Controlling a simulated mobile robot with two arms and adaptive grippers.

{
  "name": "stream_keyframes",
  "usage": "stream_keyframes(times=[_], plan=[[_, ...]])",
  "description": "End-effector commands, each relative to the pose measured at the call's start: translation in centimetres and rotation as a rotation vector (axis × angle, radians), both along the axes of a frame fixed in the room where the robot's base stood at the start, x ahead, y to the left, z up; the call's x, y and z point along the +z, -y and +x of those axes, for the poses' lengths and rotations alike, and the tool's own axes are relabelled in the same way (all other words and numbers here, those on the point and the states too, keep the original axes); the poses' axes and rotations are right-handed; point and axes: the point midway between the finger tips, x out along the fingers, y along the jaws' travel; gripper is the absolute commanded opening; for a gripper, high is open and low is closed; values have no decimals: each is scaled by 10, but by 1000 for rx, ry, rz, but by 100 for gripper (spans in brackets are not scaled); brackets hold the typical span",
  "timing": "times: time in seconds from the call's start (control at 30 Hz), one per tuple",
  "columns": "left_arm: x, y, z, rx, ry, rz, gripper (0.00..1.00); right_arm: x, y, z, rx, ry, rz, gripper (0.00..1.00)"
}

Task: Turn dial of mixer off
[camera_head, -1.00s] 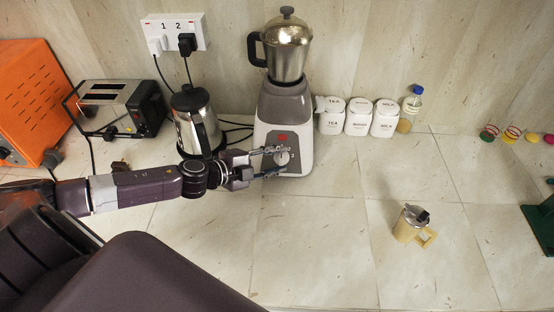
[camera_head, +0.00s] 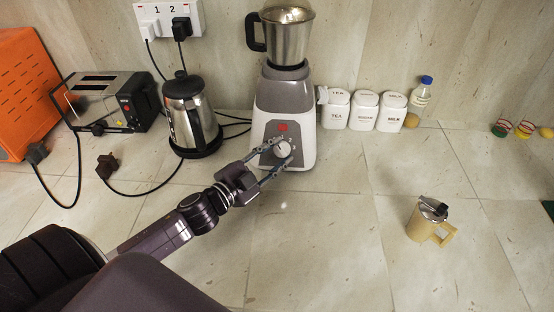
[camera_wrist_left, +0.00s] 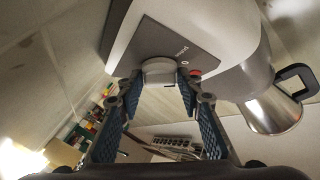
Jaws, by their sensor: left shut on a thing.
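The mixer (camera_head: 285,95) stands upright against the wall, a grey and white base with a steel jar on top. Its round light dial (camera_head: 283,149) sits low on the front panel, below a red button (camera_head: 281,127). My left gripper (camera_head: 274,157) reaches in from the lower left and is shut on the dial, one finger on each side. In the left wrist view the dial (camera_wrist_left: 158,71) lies between the blue-padded fingertips (camera_wrist_left: 160,84). The fingers partly cover the panel, and the dial's exact setting cannot be read. My right gripper is not in view.
A steel kettle (camera_head: 190,112) and a toaster (camera_head: 108,100) stand left of the mixer, with cables on the counter. White canisters (camera_head: 362,110) and a bottle (camera_head: 420,100) stand to the right.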

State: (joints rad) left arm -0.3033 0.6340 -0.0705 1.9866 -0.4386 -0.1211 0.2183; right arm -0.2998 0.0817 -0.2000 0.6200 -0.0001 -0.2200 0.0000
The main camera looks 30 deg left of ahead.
Motion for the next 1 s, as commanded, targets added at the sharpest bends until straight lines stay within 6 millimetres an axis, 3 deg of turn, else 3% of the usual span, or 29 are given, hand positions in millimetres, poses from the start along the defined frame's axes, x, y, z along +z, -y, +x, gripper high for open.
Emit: stream_keyframes(times=[0.3,0.83,0.87,1.0], plan=[[-2,2,0,63,44,-91,9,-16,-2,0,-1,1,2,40],[0,2,0,72,52,-106,9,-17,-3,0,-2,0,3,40],[0,2,0,72,52,-106,37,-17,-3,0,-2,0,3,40],[0,2,0,72,52,-105,46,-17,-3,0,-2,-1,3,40]])
